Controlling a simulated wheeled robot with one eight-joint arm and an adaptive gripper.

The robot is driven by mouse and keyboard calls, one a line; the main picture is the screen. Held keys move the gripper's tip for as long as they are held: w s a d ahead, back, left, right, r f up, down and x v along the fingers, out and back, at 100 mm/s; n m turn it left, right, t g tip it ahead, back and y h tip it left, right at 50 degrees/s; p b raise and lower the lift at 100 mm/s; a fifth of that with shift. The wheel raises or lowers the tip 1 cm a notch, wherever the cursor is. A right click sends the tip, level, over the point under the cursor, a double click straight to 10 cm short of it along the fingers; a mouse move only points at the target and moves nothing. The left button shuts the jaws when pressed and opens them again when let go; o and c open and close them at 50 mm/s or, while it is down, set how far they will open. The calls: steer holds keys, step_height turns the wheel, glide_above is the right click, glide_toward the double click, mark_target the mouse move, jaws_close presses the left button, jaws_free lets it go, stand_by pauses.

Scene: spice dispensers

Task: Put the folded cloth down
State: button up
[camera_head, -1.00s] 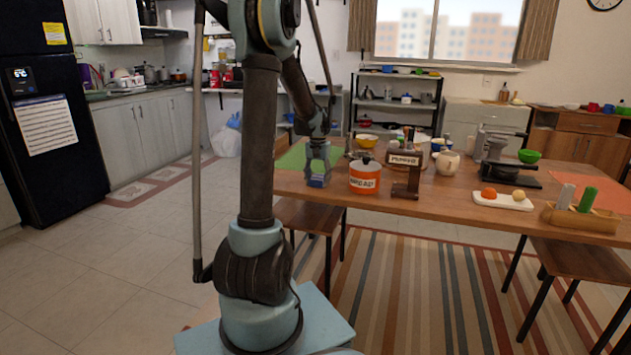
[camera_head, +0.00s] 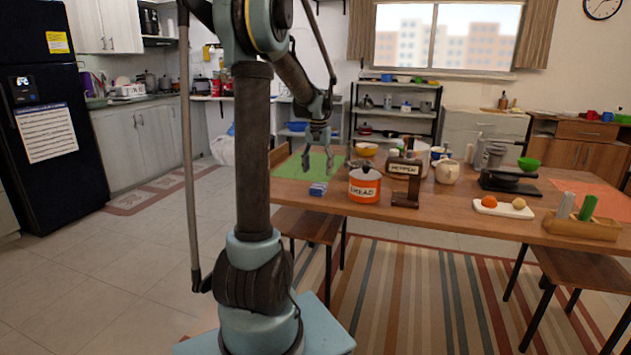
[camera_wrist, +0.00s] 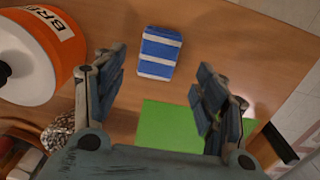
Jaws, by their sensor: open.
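The folded cloth (camera_head: 318,189) is small, blue with white stripes, and lies flat on the wooden table (camera_head: 440,210) near its left front edge. In the wrist view the cloth (camera_wrist: 160,53) rests on bare wood, apart from the fingers. My gripper (camera_head: 318,146) is above the table, higher than the cloth and clear of it. In the wrist view my gripper (camera_wrist: 158,95) has its two fingers spread wide with nothing between them.
An orange bread pot (camera_head: 365,185) stands just right of the cloth. A green mat (camera_head: 316,163) lies behind it. A pepper dispenser (camera_head: 404,183) stands right of the pot. A white tray (camera_head: 500,208) and wooden holder (camera_head: 580,228) are farther right.

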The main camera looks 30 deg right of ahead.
steer(key=s+a+r+n, duration=0.1)
steer(key=a+r, duration=0.1)
steer(key=a, duration=0.4)
steer(key=s+a+r+n, duration=0.1)
steer(key=a+r, duration=0.2)
steer(key=a, duration=0.4)
steer(key=s+a+f+n+t, duration=0.1)
steer(key=s+a+n, duration=0.15)
steer(key=a, duration=0.45)
steer(key=s+a+f+n, duration=0.1)
steer(key=s+a, duration=0.3)
steer(key=a, duration=0.3)
steer(key=s+a+f+n+t, duration=0.1)
steer(key=s+a+f+n, duration=0.3)
steer(key=s+a+f, duration=0.9)
steer(key=shift+s+a+n, duration=0.35)
steer(key=shift+s, duration=0.4)
steer(key=shift+f, duration=0.1)
